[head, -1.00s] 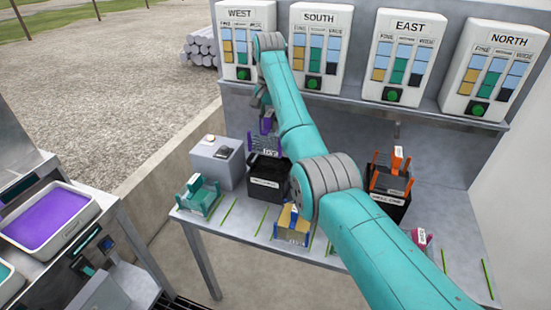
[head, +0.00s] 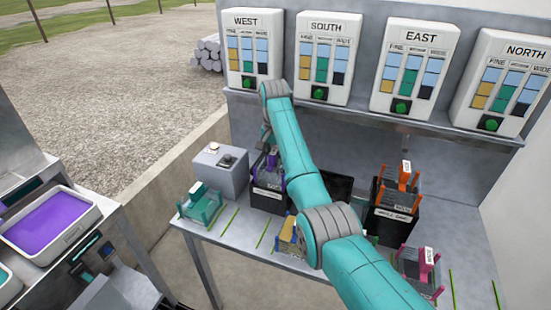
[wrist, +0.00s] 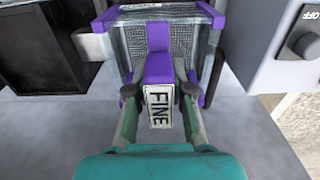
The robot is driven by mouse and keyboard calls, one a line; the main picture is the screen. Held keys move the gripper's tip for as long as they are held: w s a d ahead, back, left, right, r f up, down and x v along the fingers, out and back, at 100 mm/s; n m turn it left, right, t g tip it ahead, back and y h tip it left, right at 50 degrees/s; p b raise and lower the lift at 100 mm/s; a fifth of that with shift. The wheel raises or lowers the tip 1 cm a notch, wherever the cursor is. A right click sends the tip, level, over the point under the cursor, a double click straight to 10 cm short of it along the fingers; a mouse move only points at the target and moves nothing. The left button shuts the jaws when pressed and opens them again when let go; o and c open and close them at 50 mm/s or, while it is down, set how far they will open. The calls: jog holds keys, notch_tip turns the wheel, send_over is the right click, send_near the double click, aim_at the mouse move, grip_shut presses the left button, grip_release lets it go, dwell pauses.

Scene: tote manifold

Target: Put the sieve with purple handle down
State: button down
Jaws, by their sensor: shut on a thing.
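The sieve with the purple handle shows in the wrist view as a purple frame (wrist: 165,12) with grey mesh and a white FINE label (wrist: 159,107). My gripper (wrist: 160,100) is shut on its purple handle (wrist: 158,68), one finger on each side. In the head view, the sieve (head: 271,163) is at the labelled black bin (head: 266,199), right of the grey box. I cannot tell whether it is inside the bin or just above it, nor whether it rests on anything. My arm hides part of that area.
The grey switch box (head: 221,172) stands close to the sieve. A teal sieve (head: 201,208) and yellow sieve (head: 287,235) stand at the front. An orange-handled sieve (head: 402,178) is at a black bin (head: 397,222); a pink sieve (head: 425,265) is at right. Another dark bin (head: 336,186) is partly hidden.

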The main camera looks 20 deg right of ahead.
jog(key=c, duration=1)
grip_release()
jog(key=shift+f, duration=0.1)
jog(key=shift+c, duration=0.2)
